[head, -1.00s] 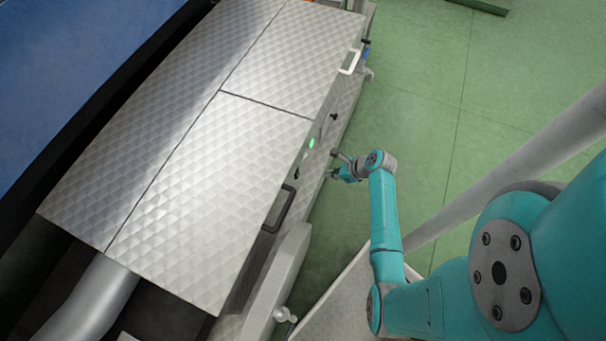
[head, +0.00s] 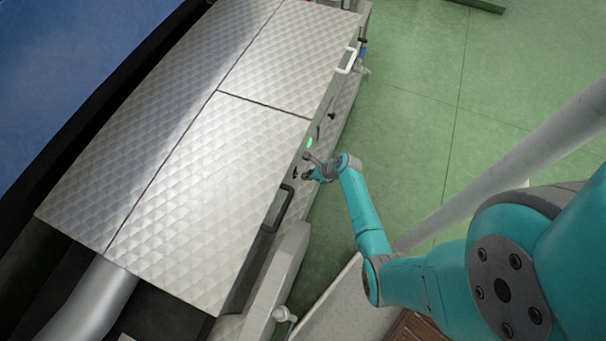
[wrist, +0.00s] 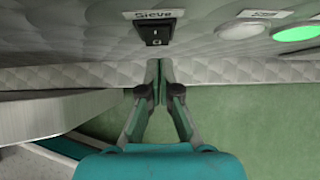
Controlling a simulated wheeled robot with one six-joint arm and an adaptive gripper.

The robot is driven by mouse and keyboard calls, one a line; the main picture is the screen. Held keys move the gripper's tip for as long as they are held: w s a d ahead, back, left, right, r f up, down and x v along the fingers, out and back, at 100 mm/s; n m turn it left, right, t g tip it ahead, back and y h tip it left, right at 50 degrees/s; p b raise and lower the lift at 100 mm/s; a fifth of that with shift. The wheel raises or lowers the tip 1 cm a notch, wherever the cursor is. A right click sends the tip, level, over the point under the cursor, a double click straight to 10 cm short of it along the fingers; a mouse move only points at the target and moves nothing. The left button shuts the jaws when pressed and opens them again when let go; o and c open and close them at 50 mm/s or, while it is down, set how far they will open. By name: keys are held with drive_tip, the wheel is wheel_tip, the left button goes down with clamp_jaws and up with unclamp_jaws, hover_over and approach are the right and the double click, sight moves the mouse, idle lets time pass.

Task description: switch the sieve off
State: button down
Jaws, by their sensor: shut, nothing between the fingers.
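The sieve switch (wrist: 154,32) is a small black rocker under a "Sieve" label (wrist: 153,14) on the machine's quilted metal side panel, at the top of the wrist view. I cannot tell for sure which way the rocker is tipped. In the head view, a small dark spot by the gripper looks like this switch (head: 296,172). My gripper (wrist: 160,74) is shut and empty, its fingertips together just below the switch in the wrist picture, apart from it. In the head view my gripper (head: 309,175) is close beside the panel.
A lit green lamp (wrist: 298,33) and an unlit whitish round button or lamp (wrist: 241,30) sit to the switch's right. A dark handle (head: 279,208) and a white handle (head: 348,61) stick out from the machine (head: 265,125).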

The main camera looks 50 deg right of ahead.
drive_tip(key=shift+w+a+f, duration=0.1)
drive_tip(key=shift+w+a, duration=0.2)
drive_tip(key=shift+w, duration=0.5)
drive_tip(key=shift+w, duration=0.15)
drive_tip(key=shift+r, duration=0.8)
